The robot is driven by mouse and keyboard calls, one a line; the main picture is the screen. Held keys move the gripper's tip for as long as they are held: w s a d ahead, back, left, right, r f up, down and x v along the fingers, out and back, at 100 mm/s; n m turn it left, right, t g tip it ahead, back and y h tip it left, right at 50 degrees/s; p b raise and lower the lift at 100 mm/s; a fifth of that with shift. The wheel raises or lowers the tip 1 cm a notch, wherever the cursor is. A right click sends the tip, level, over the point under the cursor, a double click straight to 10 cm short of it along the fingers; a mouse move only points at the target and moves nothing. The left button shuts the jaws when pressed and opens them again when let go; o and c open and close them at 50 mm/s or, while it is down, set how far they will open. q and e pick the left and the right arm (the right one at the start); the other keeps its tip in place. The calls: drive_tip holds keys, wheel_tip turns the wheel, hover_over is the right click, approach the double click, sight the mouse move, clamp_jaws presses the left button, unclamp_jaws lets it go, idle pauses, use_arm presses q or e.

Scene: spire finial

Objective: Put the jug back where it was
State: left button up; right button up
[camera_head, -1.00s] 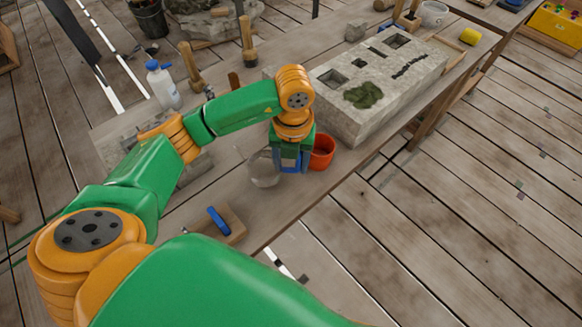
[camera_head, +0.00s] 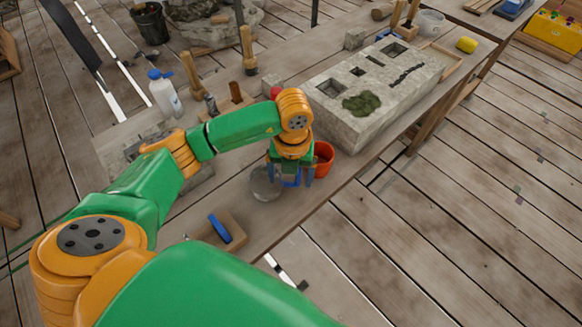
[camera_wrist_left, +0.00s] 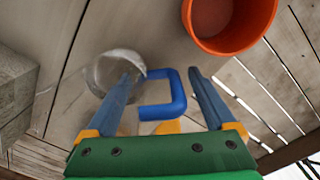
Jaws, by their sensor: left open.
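The jug (camera_head: 264,184) is a clear, see-through vessel with a blue handle, upright on the wooden bench near its front edge. In the left wrist view the jug's clear body (camera_wrist_left: 104,72) is at the upper left, and its blue handle (camera_wrist_left: 178,98) lies between my fingers. My left gripper (camera_head: 291,180) is open beside the jug, with its fingers on either side of the handle; in the left wrist view (camera_wrist_left: 160,76) a gap shows between the handle and the right finger. I cannot tell whether the left finger touches the jug. My right gripper is out of view.
An orange-red pot (camera_head: 323,160) stands close right of my left gripper. A stone block with moss (camera_head: 345,120) lies behind it. A blue-handled tool on a wooden block (camera_head: 221,229) is at the front left. A white bottle with a blue cap (camera_head: 164,96) stands farther back.

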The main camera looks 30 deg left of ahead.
use_arm(q)
wheel_tip(320, 180, up, 12)
drive_tip(key=shift+d+f, duration=0.15)
idle(0.3)
